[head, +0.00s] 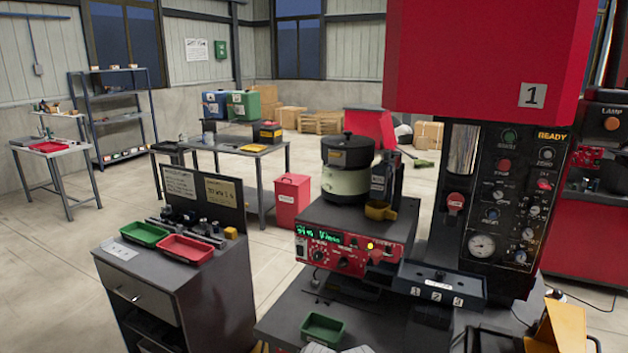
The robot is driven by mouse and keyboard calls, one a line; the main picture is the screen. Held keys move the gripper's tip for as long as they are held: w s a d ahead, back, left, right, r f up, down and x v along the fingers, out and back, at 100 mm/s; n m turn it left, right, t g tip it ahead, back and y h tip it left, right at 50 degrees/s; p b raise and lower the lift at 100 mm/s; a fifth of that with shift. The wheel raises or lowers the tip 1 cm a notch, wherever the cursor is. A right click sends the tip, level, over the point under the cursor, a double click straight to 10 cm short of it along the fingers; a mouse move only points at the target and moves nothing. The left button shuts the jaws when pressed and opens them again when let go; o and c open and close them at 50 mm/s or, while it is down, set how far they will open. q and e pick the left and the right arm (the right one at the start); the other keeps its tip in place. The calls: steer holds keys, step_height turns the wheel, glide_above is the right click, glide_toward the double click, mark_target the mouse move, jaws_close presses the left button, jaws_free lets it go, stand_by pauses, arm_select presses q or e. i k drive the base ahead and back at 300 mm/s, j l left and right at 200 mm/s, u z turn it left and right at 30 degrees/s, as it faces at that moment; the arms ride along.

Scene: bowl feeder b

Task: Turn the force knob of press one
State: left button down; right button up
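Press one (480,55) is the large red machine at the right, with a "1" plate (532,95) on its head. Its black control panel (515,215) faces me and carries several knobs and buttons, a round gauge (482,247) and a lit "READY" sign (552,136). The labels are too small to read, so I cannot tell which is the force knob.
A red feeder controller (342,249) carries a bowl feeder (346,170) left of the press. A black numbered block (440,284) stands before the panel. A green tray (323,330) lies in front. A cabinet (180,305) with trays stands left. A yellow chute (562,328) is at lower right.

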mark_target(535, 209)
steer(key=i+j+z, duration=0.15)
steer(key=i+z, duration=0.25)
steer(key=z, duration=1.4)
